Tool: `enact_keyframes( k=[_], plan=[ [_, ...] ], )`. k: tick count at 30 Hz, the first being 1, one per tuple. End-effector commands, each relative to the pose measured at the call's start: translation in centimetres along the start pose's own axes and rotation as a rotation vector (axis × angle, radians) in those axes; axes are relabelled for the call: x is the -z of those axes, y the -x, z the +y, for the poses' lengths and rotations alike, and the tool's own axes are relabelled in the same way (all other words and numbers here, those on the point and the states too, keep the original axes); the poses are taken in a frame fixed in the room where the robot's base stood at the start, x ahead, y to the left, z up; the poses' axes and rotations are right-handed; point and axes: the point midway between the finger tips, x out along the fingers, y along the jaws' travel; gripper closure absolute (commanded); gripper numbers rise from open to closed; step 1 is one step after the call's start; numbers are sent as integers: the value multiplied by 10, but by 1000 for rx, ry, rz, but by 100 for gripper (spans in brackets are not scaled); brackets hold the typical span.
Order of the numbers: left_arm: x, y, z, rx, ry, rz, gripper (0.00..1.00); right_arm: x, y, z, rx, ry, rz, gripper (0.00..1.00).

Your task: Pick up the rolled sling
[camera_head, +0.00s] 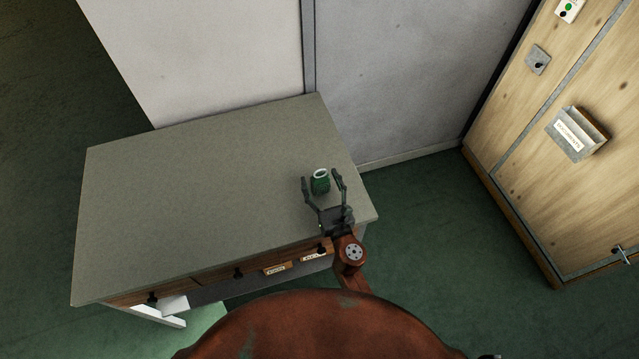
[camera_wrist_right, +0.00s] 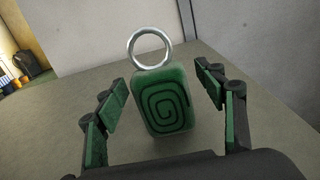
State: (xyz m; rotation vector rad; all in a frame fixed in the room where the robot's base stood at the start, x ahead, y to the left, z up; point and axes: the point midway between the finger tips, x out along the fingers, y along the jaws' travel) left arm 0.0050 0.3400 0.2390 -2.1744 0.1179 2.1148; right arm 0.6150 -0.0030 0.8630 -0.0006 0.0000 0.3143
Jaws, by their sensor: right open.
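The rolled sling (camera_head: 320,185) is a small green roll with a pale metal ring on top, near the right end of the grey table. In the right wrist view the rolled sling (camera_wrist_right: 166,105) shows a dark spiral on its face, and its ring stands above it. My right gripper (camera_head: 323,178) is open, with one finger on each side of the sling. In the right wrist view the fingers (camera_wrist_right: 162,90) show gaps to the sling on both sides. My left gripper is not in view.
The grey table (camera_head: 200,190) is otherwise bare, with drawers along its front. A pale wall (camera_head: 210,50) stands behind it. A wooden cabinet or door (camera_head: 530,150) with a document holder (camera_head: 577,134) is at the right. Green floor (camera_head: 430,220) lies between.

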Motion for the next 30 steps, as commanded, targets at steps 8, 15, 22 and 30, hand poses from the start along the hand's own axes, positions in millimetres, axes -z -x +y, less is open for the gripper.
enact_keyframes(
  k=[8, 15, 22, 30],
  plan=[
    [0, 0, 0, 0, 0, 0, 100, 0, 0, 0, 0, 0, 0, 54],
    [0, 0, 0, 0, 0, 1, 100, 0, 0, 0, 0, 0, 0, 71],
    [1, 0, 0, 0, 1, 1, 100, 0, 0, 0, 0, 0, 0, 86],
    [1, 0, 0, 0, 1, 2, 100, -1, 0, 0, -1, 0, -2, 94]
  ],
)
